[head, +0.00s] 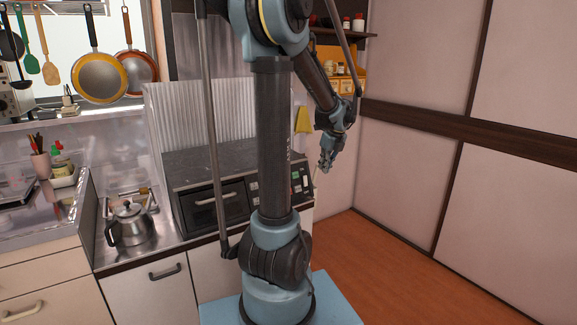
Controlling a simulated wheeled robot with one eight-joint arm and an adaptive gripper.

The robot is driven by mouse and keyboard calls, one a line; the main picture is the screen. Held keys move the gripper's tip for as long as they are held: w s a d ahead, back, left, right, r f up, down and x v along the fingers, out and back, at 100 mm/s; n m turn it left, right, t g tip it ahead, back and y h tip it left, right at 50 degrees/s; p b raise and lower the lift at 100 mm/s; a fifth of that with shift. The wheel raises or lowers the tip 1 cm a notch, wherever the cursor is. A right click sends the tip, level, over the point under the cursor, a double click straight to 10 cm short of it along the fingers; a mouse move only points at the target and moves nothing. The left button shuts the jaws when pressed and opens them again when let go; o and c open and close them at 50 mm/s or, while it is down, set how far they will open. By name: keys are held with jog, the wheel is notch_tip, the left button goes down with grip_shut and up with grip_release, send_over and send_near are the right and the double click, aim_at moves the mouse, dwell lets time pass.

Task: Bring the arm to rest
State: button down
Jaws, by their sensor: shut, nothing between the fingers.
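My arm rises in the middle of the head view, with its upper column upright and its forearm bent down to the right. My gripper (326,161) hangs at the end of the forearm, pointing down, with its fingers shut and nothing between them. It hangs in front of the pinkish wall, to the right of the black countertop appliance (222,200). It looks clear of the appliance and the wall, though its exact depth is hard to tell.
A steel kettle (130,226) stands on the counter at the left. Pans (100,78) and utensils hang above the sink area. A shelf with jars (343,70) is behind my forearm. A yellow cloth (303,120) hangs on the wall. The wooden floor (375,265) at the right is clear.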

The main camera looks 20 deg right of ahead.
jog(key=s+a+n+g, duration=0.1)
jog(key=s+a+n, duration=0.3)
jog(key=a+n, duration=0.6)
jog(key=s+a+n, duration=0.3)
jog(key=a+n, duration=0.3)
jog(key=a, duration=0.7)
jog(key=s+a+f+n, duration=0.3)
jog(key=s+a+n, duration=0.2)
jog(key=s+n, duration=0.2)
jog(key=s+a+f+n, duration=0.4)
jog(key=s+a+n, duration=0.2)
jog(key=n, duration=0.5)
jog(key=shift+s+f+g+h, duration=0.3)
jog(key=shift+s+h, duration=0.1)
jog(key=shift+s, duration=0.05)
jog(key=shift+w+f, duration=0.2)
jog(key=shift+w, duration=0.2)
